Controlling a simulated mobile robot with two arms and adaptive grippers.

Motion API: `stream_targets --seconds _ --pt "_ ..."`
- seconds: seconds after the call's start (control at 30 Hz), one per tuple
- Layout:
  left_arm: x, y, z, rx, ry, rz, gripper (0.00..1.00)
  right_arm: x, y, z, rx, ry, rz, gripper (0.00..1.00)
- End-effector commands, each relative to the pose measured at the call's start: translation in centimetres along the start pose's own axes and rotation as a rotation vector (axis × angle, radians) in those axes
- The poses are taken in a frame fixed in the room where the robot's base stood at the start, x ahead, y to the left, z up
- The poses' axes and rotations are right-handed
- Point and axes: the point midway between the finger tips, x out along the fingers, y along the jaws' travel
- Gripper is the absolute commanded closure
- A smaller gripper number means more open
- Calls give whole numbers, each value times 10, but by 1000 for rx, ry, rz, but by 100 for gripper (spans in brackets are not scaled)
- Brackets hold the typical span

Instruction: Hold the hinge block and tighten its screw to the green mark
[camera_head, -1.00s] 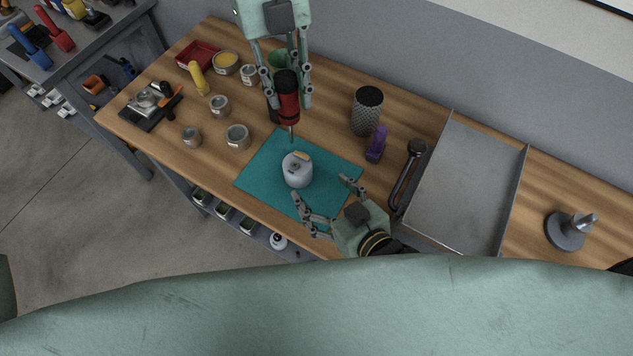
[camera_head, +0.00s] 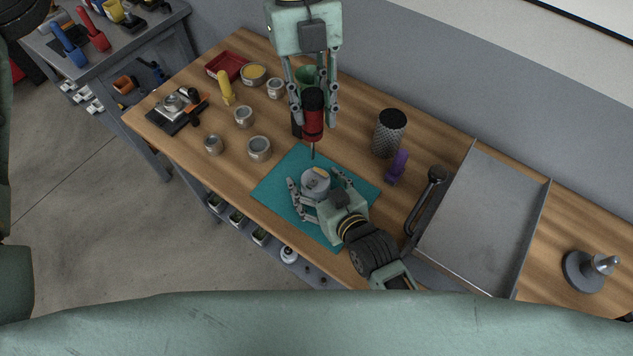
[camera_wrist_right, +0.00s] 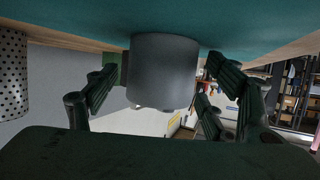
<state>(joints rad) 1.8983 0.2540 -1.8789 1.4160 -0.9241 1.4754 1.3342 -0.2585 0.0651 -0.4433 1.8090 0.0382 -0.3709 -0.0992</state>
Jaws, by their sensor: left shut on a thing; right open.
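The hinge block (camera_head: 315,181) is a grey cylinder with an orange-yellow part on top, standing on a teal mat (camera_head: 285,176). My right gripper (camera_head: 318,188) is open with its fingers on either side of the block; in the right wrist view the block (camera_wrist_right: 164,72) stands between the spread fingers. My left gripper (camera_head: 314,108) is shut on a red and black screwdriver (camera_head: 313,124), held upright with its tip just above and behind the block, apart from it. The screw and the green mark cannot be made out.
Several small tins (camera_head: 259,148) and a red tray (camera_head: 227,67) stand at the left. A dark mesh cup (camera_head: 390,133), a purple object (camera_head: 397,167), a black-handled tool (camera_head: 428,196) and a large metal tray (camera_head: 484,217) lie to the right.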

Motion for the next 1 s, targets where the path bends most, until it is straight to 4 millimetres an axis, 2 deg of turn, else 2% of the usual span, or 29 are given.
stream_targets --seconds 0.1,0.83,0.87,1.0 --pt "0 0 0 0 0 -1 100 0 0 0 0 0 0 25" --pt "0 0 0 0 0 -1 100 0 0 0 0 -1 0 89" --pt "0 0 0 0 0 0 100 0 0 0 0 -1 0 46" --pt "0 0 0 0 0 0 100 0 0 0 0 -1 0 34"
